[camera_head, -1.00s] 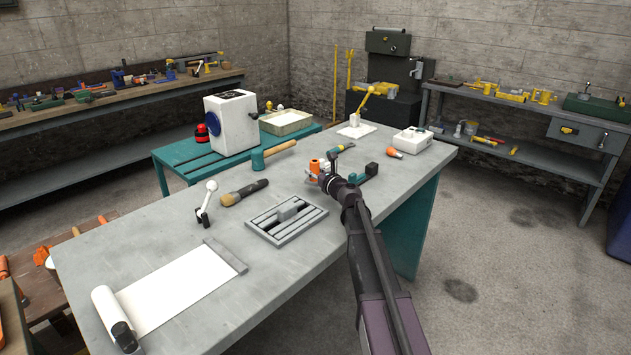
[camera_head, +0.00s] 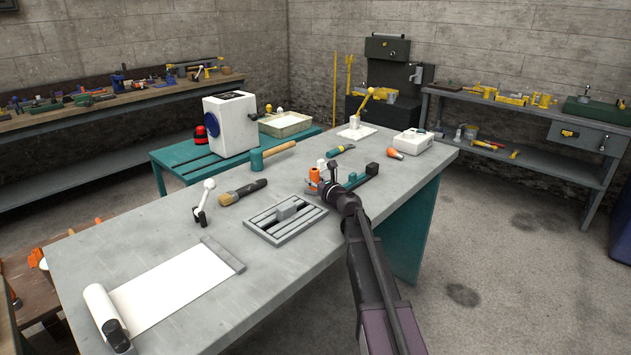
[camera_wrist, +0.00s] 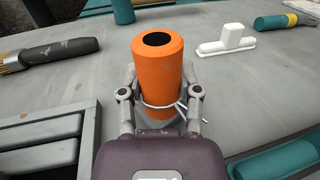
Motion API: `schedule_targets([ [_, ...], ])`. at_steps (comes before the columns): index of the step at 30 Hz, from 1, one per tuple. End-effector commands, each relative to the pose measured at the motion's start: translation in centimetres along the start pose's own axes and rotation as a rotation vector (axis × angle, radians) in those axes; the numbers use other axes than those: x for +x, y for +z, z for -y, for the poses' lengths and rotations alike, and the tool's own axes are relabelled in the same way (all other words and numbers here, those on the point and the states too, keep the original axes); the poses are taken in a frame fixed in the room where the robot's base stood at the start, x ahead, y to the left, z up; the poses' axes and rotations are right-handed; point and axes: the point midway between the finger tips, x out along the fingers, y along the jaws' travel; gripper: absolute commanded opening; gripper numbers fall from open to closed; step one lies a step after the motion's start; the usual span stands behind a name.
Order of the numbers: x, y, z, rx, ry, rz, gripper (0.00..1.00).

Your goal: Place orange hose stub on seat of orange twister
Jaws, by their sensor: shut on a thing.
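The orange hose stub (camera_wrist: 158,72), a cylinder with a dark hole in its top, stands upright between the fingers of my gripper (camera_wrist: 161,98) in the wrist view. My gripper is shut on its lower part. Thin pale wire-like strands cross there. In the head view the stub (camera_head: 314,176) shows small beside my gripper (camera_head: 322,184), low over the grey table. Whether its base touches the table is hidden. A small orange-headed piece (camera_head: 394,153) lies farther right; I cannot tell if it is the orange twister. No seat is clearly seen.
Close by are a teal holder with black blocks (camera_head: 372,169), a white T-shaped piece (camera_wrist: 226,40), a teal-handled tool (camera_head: 340,150), a slotted grey tray (camera_head: 264,233) and a brush (camera_head: 243,191). The table (camera_head: 170,228) has bare room left of the brush.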

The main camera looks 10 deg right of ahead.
Motion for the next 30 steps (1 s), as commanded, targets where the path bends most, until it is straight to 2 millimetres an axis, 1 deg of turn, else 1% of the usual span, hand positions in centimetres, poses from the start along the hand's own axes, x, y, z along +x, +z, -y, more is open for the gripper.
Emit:
schedule_targets([
  [3,0.0,-0.4,0.0,0.0,0.0,0.0,0.0],
  [4,0.0,-0.3,0.0,0.0,0.0,0.0,0.5],
  [5,0.0,-0.3,0.0,0.0,0.0,0.0,0.59],
  [6,0.0,-0.3,0.0,0.0,0.0,0.0,0.71],
  [7,0.0,-0.3,0.0,0.0,0.0,0.0,0.78],
  [19,0.0,-0.2,0.0,0.0,0.0,0.0,0.78],
  [24,0.0,0.1,0.0,0.0,0.0,0.0,0.78],
  [25,-0.1,0.2,0.0,0.0,0.0,0.0,0.78],
  [30,-2.0,0.0,-0.1,0.0,0.0,0.0,0.78],
])
